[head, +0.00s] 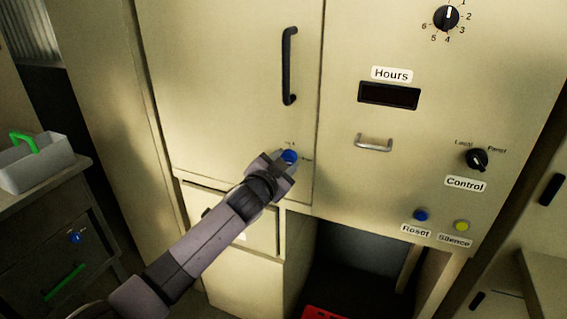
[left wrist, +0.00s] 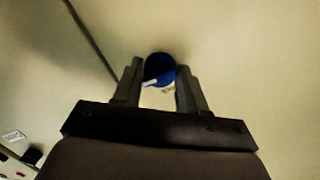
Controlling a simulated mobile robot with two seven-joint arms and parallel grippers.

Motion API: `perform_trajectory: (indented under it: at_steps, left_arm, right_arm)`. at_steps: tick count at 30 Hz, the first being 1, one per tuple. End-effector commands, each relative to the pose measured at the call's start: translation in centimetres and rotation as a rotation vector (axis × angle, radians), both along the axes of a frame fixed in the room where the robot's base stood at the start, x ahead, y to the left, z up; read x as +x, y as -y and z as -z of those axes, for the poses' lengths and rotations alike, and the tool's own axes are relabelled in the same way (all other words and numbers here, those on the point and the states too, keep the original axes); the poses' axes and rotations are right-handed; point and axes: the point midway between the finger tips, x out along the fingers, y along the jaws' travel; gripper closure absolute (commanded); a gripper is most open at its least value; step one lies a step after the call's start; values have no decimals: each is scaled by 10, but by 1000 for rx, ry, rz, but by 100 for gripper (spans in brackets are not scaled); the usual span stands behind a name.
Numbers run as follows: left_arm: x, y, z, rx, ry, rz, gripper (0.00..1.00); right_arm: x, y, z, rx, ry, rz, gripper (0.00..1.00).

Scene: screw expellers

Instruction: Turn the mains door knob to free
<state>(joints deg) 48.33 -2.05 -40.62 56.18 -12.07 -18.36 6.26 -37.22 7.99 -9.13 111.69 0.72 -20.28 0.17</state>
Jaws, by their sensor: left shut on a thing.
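The blue door knob (head: 289,157) sits low on the right side of a beige cabinet door (head: 225,90), below a long black handle. My left gripper (head: 282,164) is at the knob, with its fingers shut on it. In the left wrist view the round blue knob (left wrist: 160,69) is between the two fingertips of the gripper (left wrist: 160,85), and a white mark shows on its face. Small print beside the knob is partly hidden and too small to read fully. My right gripper is not in view.
Right of the door is a panel with a Control knob (head: 476,159), a metal handle (head: 374,142), a blue Reset button (head: 421,215) and a yellow Silence button (head: 461,226). A drawer (head: 262,232) is below the door. A grey bin (head: 36,165) stands at left.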

Motion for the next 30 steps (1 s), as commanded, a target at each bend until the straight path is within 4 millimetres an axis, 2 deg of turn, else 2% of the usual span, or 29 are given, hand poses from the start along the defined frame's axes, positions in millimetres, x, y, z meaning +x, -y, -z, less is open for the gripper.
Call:
perform_trajectory:
  at_steps: [14, 15, 17, 30]
  left_arm:
    - [1, -1, -2, 16, 9, -1, 100]
    - [1, -1, -2, 16, 9, -1, 55]
    - [1, -1, -2, 16, 9, -1, 36]
    - [-3, -2, -1, 13, 7, -1, 34]
  right_arm:
    - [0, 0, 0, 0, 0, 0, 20]
    - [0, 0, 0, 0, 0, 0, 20]
    - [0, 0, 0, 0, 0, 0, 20]
    - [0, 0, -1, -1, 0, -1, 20]
